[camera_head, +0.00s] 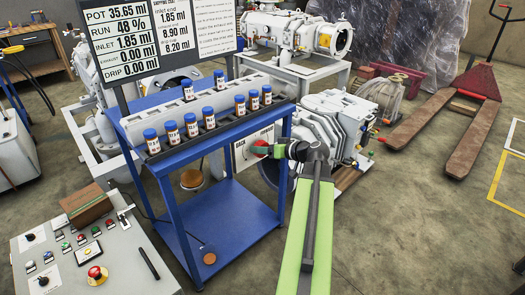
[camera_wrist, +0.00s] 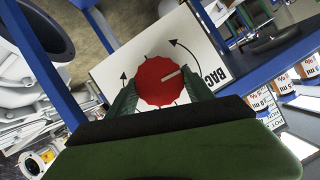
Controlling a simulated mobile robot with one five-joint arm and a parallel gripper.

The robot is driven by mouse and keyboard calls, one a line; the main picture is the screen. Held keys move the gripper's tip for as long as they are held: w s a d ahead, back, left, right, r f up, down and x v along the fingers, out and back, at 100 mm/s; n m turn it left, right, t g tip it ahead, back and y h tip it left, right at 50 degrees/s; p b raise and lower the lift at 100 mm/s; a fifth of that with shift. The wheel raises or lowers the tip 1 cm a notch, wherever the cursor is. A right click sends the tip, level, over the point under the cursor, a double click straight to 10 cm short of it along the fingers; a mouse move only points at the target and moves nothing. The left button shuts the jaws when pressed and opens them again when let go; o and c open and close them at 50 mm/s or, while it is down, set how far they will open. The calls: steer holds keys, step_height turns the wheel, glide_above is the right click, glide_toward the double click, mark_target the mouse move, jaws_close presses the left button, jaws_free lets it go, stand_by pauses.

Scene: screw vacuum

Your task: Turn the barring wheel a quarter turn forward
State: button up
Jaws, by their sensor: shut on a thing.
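The barring wheel is a red scalloped knob (camera_wrist: 162,82) with a pale pointer line. It sits on a white plate (camera_wrist: 110,72) with curved black arrows and lettering, of which "BAC" shows in the wrist view. In the head view the red knob (camera_head: 261,148) shows at the end of the blue bench, partly hidden by my gripper (camera_head: 268,149). My gripper's green fingers (camera_wrist: 162,97) lie on both sides of the knob and are shut on it. In the wrist view the pointer line points to the right and slightly up.
A blue bench (camera_head: 185,205) carries a rack with several blue-capped vials (camera_head: 191,124). A control panel (camera_head: 95,250) is at lower left. Floor to the right is clear up to a pallet truck (camera_head: 465,130).

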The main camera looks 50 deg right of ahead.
steer(key=m+b, duration=0.1)
steer(key=m+y+b, duration=0.1)
steer(key=shift+d+f+m+t+y, duration=0.2)
steer(key=shift+f+m+t+y, duration=0.1)
steer(key=shift+m, duration=0.1)
steer(key=m+t+y+b, duration=0.1)
steer(key=m+b, duration=0.2)
steer(key=shift+f+y, duration=0.1)
steer(key=shift+y, duration=0.2)
steer(key=m+b, duration=0.2)
steer(key=m+t+y+b, duration=0.1)
steer(key=m, duration=0.1)
steer(key=shift+d+f+t+b, duration=0.1)
steer(key=shift+t+b, duration=0.2)
steer(key=shift+b, duration=0.05)
steer(key=shift+m+t+b, duration=0.5)
steer(key=shift+m+b, duration=0.8)
steer(key=shift+m, duration=0.5)
steer(key=shift+y, duration=0.3)
steer(key=o, duration=1.4)
steer(key=shift+c, duration=0.2)
